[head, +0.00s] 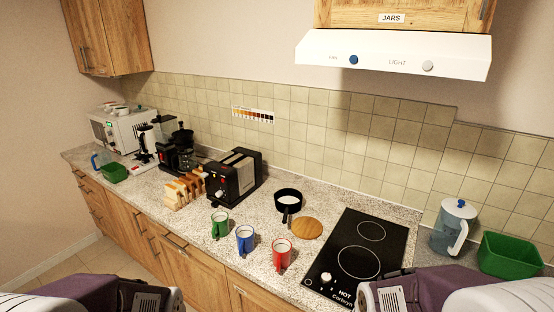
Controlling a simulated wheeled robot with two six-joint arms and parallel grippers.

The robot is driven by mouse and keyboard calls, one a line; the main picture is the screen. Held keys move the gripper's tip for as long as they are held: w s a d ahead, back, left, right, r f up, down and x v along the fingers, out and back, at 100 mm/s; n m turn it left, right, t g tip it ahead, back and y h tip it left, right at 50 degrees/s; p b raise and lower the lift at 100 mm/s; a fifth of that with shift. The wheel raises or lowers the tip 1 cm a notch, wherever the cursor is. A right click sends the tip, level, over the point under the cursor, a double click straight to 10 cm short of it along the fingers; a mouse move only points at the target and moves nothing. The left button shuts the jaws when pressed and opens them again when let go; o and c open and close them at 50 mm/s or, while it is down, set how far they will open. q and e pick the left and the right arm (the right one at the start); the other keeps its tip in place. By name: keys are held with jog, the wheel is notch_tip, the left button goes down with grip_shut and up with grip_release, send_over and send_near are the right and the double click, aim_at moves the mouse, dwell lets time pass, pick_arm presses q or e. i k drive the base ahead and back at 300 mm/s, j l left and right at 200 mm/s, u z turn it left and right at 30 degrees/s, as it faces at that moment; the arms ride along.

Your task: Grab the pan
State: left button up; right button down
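A small black pan (289,197) with a pale inside stands on the speckled counter, right of the toaster. Its short dark handle points toward the front of the counter. Parts of my two arms show at the bottom left and bottom right edges. Neither arm reaches over the pan, and neither set of fingertips is in the picture.
A round wooden board (307,229) lies just right of the pan. Green (220,225), blue (245,240) and red (281,255) mugs stand in front. The toaster (234,177) is left, the black hob (361,256) right. The hood (393,54) overhangs the hob.

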aim_at(286, 201)
jog(key=i+j+u, duration=0.25)
jog(key=i, duration=0.25)
jog(key=i+u, duration=0.25)
jog(key=i, duration=0.25)
